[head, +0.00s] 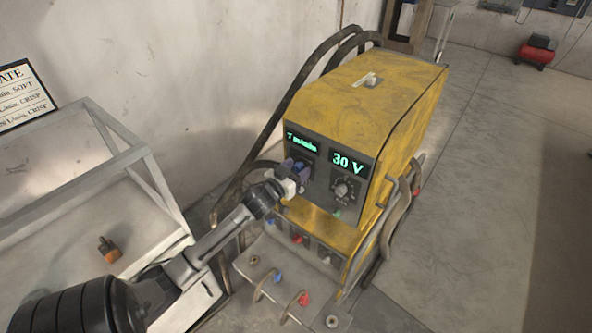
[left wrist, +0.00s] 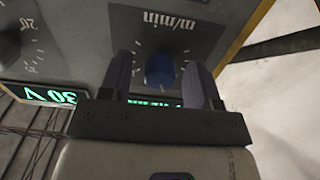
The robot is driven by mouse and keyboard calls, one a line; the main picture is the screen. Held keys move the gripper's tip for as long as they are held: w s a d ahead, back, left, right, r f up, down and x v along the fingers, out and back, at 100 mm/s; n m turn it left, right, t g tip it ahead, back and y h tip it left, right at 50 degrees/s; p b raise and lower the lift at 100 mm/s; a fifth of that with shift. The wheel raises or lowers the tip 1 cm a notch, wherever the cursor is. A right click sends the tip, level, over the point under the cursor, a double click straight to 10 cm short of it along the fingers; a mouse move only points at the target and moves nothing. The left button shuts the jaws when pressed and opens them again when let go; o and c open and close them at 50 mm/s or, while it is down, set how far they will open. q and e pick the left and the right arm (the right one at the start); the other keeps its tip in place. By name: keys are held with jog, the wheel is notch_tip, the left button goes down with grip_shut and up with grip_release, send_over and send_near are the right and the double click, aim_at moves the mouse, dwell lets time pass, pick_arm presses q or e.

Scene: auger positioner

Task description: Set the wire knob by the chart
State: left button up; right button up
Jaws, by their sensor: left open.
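The yellow welding machine (head: 365,90) has a dark front panel with two green displays. The left display (head: 301,142) seems to read 7 m/min and the right one (head: 347,162) reads 30 V. The blue wire knob (left wrist: 160,71) sits in a dial marked m/min in the left wrist view. My left gripper (head: 297,170) is at the panel, its two fingers open on either side of this knob, with gaps visible. In the head view the gripper largely hides the knob. The chart (head: 22,97) is cut off at the left edge; SOFT and CRISP lines show. My right gripper is not in view.
The voltage knob (head: 345,189) is right of the wire knob in the head view. Sockets and cable stubs stick out low in front. Thick cables (head: 318,58) run behind the machine. A grey cart (head: 75,225) stands left, with a small orange-brown object (head: 109,249) on it.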

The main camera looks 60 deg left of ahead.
pick_arm(q)
jog(key=c, duration=0.9)
jog(key=m+p, duration=0.2)
jog(key=p, duration=0.1)
jog(key=shift+r+m, duration=0.2)
jog(key=shift+m, duration=0.2)
jog(key=m+p, duration=0.2)
jog(key=m, duration=0.1)
jog(key=shift+m+p, duration=0.3)
jog(key=shift+m, duration=0.1)
jog(key=m+p, duration=0.2)
jog(key=m, duration=0.2)
jog(key=shift+f, duration=0.1)
jog(key=shift+m+p, duration=0.4)
jog(key=shift+m, duration=1.6)
jog(key=shift+a+f, duration=0.1)
